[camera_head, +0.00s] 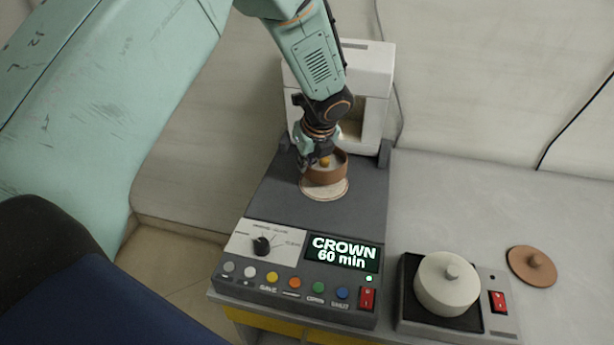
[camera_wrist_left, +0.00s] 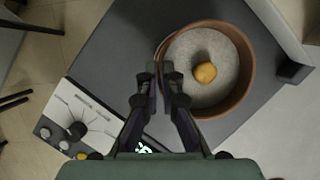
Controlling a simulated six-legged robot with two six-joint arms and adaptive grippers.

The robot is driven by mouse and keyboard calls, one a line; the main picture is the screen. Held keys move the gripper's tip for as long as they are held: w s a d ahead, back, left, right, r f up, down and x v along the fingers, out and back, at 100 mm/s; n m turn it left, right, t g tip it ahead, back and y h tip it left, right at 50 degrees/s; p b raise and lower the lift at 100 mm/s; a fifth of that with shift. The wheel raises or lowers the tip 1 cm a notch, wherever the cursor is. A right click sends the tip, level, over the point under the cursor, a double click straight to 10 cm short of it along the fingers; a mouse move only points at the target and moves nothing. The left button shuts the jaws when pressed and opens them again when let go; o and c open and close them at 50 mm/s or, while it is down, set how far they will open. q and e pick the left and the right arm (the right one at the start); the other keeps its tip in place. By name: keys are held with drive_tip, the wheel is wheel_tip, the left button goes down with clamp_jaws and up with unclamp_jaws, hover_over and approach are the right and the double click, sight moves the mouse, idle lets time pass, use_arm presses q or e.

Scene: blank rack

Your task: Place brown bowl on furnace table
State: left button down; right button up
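The brown bowl (camera_head: 327,174) is at the dark grey furnace table (camera_head: 272,200), over a pale round disc (camera_head: 318,192). I cannot tell whether it rests on the disc or hangs just above it. The wrist view shows the bowl (camera_wrist_left: 246,85) from above, with a pale grey inside and a small orange-yellow ball (camera_wrist_left: 205,73) in it. My left gripper (camera_head: 318,162) points down at the bowl's left side. In the wrist view its two fingertips (camera_wrist_left: 159,70) are close together with the bowl's rim between them. My right gripper is not in view.
The white furnace (camera_head: 372,68) stands behind the table. In front is a control panel (camera_head: 300,270) reading "CROWN 60 min". To the right are a white lidded pot (camera_head: 445,290) on a dark base and a brown lid (camera_head: 530,268). The right counter is mostly clear.

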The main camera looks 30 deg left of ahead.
sight(308, 173)
use_arm(q)
drive_tip(key=shift+s+d+f+b, duration=0.15)
drive_tip(key=shift+f, duration=0.65)
drive_tip(key=shift+s+d+f+b, duration=0.1)
drive_tip(key=shift+f+b, duration=0.05)
drive_tip(key=shift+f, duration=0.8)
drive_tip(key=c, duration=2)
unclamp_jaws()
drive_tip(key=shift+w+a+f, duration=0.2)
drive_tip(key=shift+w+a, duration=0.05)
drive_tip(key=shift+o, duration=0.8)
drive_tip(key=o, duration=0.3)
drive_tip(key=shift+s+d+r, duration=0.2)
drive_tip(key=shift+s+r, duration=0.05)
drive_tip(key=shift+w+a+f, duration=0.1)
drive_tip(key=shift+w, duration=0.05)
drive_tip(key=shift+r, duration=0.35)
drive_tip(key=p+v, duration=0.2)
drive_tip(key=v, duration=0.9)
drive_tip(key=shift+s+r, duration=0.15)
drive_tip(key=shift+s, duration=0.1)
